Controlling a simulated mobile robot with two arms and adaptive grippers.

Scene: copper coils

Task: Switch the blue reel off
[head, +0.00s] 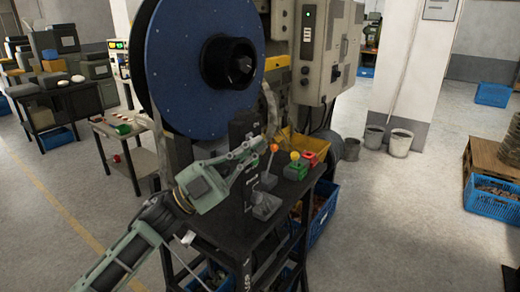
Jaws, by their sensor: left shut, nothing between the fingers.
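The large blue reel (178,70) stands upright on its machine, with a black hub at its centre. Below it to the right is a small black table (220,232) with controls. A lever with an orange knob (274,148) rises from a grey base there. Beside it are a green control with a yellow knob (295,157) and a red control (309,158). My left gripper (260,144) is shut and empty, its tips close to the left of the orange knob; I cannot tell whether they touch. My right gripper is out of view.
A grey control cabinet (317,60) stands behind the table. A yellow bin (318,143) and a blue crate (322,212) sit beside it. A side table (122,132) is at the left. Buckets (375,137) stand by the pillar.

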